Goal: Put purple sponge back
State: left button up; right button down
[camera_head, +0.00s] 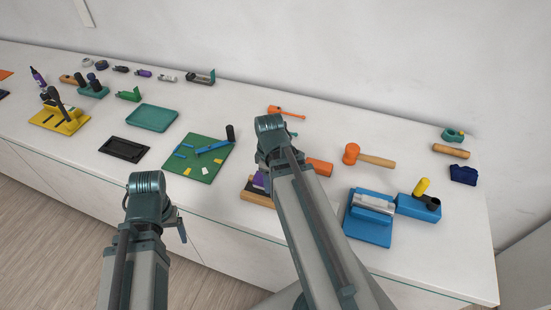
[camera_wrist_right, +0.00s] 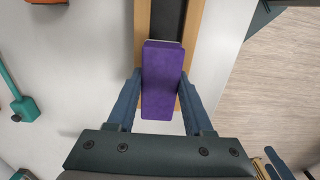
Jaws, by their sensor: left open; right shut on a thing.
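The purple sponge (camera_wrist_right: 162,80) is a long block between the two fingers of my right gripper (camera_wrist_right: 161,85) in the right wrist view. The gripper is shut on it. The sponge overlaps the near end of a wooden holder (camera_wrist_right: 142,30) with a dark inner strip; I cannot tell if they touch. In the head view a sliver of the sponge (camera_head: 258,181) and part of the wooden holder (camera_head: 249,194) show beside my right arm, which hides the right gripper. My left gripper (camera_head: 180,226) is open, partly hidden by its arm, near the counter's front edge.
A green board (camera_head: 206,171) with small parts lies left of the holder. An orange block (camera_head: 319,167) and an orange mallet (camera_head: 366,157) lie to the right, with a blue tray (camera_head: 366,230). A black tray (camera_head: 124,147) lies further left. The back wall bounds the counter.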

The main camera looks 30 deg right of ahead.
jog(key=w+d, duration=0.2)
jog(key=w, duration=0.1)
jog(key=w+d+f+b, duration=0.1)
jog(key=w+d, duration=0.2)
jog(key=w, duration=0.1)
jog(key=w+d, duration=0.3)
jog(key=w, duration=0.1)
jog(key=shift+d+f, duration=0.15)
jog(key=shift+w+d+f+b, duration=0.1)
jog(key=shift+w+d+b, duration=0.05)
jog(key=shift+w+d, duration=0.3)
jog(key=shift+w+d+b, duration=0.15)
jog(key=shift+w+d, duration=0.1)
jog(key=shift+w, duration=0.3)
notch_tip(320, 180, down, 3)
jog(key=b, duration=0.2)
jog(key=shift+s+b, duration=0.1)
jog(key=shift+b, duration=0.25)
jog(key=shift+f, duration=0.1)
jog(key=shift+f+b, duration=0.15)
jog(key=shift+b, duration=0.25)
jog(key=shift+c, duration=1.5)
grip_release()
